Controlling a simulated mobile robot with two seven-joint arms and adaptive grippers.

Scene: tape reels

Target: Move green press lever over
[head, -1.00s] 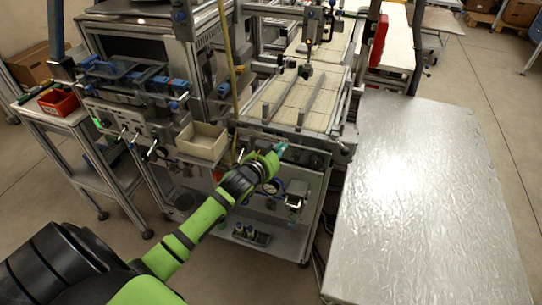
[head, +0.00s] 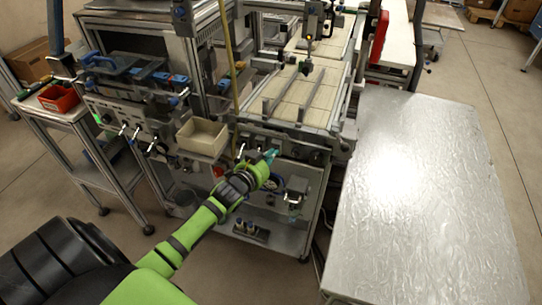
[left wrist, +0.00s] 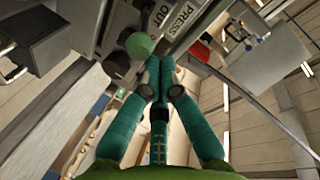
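The green ball knob (left wrist: 139,45) of the press lever shows in the left wrist view, beside a panel label (left wrist: 172,18) with the words PRESS and OUT. My left gripper (left wrist: 160,68) has teal fingers that run close together at the tips and look shut with nothing between them. The knob lies just past the tips, a little to the left; I cannot tell whether they touch. In the head view my left gripper (head: 271,156) is at the machine's front panel and the green knob cannot be made out. My right gripper is out of view.
A dark round knob (left wrist: 117,64) sits next to the green one. A silver table (head: 420,190) stands clear at the right.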

